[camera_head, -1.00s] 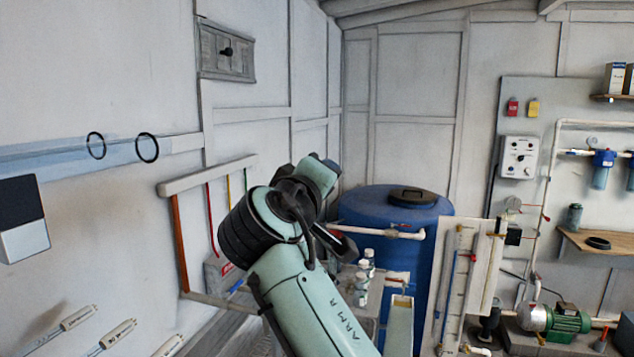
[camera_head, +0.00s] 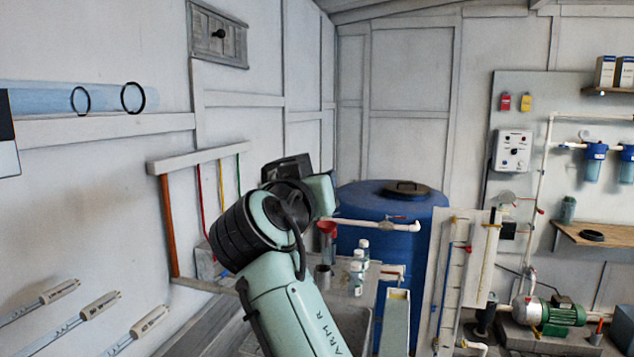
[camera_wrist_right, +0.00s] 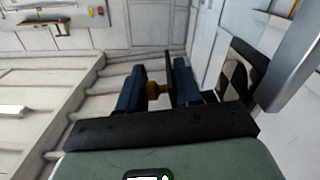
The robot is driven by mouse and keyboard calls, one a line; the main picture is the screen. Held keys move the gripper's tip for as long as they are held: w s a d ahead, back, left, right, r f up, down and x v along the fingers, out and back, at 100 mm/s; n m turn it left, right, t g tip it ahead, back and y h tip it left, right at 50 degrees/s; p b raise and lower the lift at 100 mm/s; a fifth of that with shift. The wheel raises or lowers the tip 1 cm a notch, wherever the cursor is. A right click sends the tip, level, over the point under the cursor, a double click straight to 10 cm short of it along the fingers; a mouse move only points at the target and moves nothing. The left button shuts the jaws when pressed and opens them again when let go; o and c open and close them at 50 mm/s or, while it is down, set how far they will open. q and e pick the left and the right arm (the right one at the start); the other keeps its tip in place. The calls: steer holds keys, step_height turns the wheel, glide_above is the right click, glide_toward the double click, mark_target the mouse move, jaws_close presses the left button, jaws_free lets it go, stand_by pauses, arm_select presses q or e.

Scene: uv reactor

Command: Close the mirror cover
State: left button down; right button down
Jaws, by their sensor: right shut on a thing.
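My right arm reaches forward in the head view, and a dark grey part (camera_head: 287,167) shows above its black wrist joint. I cannot tell whether this is my gripper or a panel. In the right wrist view my right gripper (camera_wrist_right: 158,90) has its two dark blue fingers on either side of a small brown knob (camera_wrist_right: 154,90). A thin dark plate (camera_wrist_right: 168,68) stands edge-on between knob and right finger. I cannot tell for certain whether this is the mirror cover. My left gripper is not in view.
A blue barrel (camera_head: 385,255) stands behind a bench with small bottles (camera_head: 357,275) and a red funnel (camera_head: 327,230). A knobbed grey panel (camera_head: 218,34) hangs high on the left wall. A dark-framed object (camera_wrist_right: 243,72) is right of my fingers.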

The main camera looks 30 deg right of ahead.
steer(key=shift+f+m, duration=0.25)
steer(key=shift+m, duration=0.15)
steer(key=c, duration=0.9)
jaws_free()
steer(key=shift+w+a, duration=0.1)
